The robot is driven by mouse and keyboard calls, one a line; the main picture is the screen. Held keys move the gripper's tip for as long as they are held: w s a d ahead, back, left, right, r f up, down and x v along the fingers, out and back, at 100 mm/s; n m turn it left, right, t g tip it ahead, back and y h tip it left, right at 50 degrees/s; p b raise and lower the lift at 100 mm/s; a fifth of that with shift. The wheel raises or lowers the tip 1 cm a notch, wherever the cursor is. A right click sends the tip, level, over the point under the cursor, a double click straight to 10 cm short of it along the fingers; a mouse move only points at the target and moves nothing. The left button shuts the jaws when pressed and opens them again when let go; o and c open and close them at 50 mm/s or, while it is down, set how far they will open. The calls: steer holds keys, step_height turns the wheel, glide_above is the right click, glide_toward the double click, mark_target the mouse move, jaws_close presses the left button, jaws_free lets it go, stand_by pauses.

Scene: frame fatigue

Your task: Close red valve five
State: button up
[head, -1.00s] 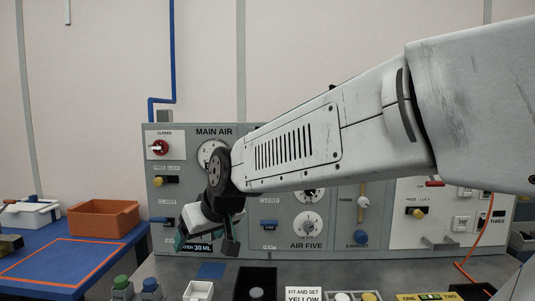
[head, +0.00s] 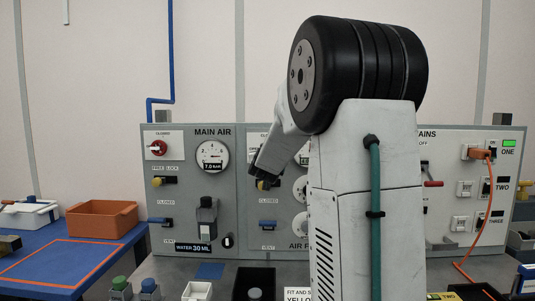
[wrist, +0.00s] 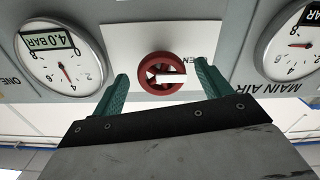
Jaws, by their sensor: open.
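A red round valve with a white bar handle (wrist: 165,78) sits on a white plate in the wrist view, which shows the panel upside down. The plate's lettering is partly hidden; "EN" shows. My gripper (wrist: 160,76) is open, with one green finger on each side of the valve and gaps between. I cannot tell how near the fingertips are to the panel. In the head view my gripper (head: 266,172) is at the second panel section, marked "AIR F…", and my arm hides the valve there. A gauge reading 4.0 BAR (wrist: 62,55) is beside the valve.
A yellow free/lock slider (head: 158,181) and a blue lever (head: 160,221) protrude below. An orange cable (head: 475,230) hangs at the right. Containers stand along the bench front.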

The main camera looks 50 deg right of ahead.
steer(key=shift+x, duration=1.15)
steer(key=shift+c, duration=0.4)
steer(key=shift+a, duration=0.1)
steer(key=c, duration=0.9)
steer(key=shift+a, duration=0.1)
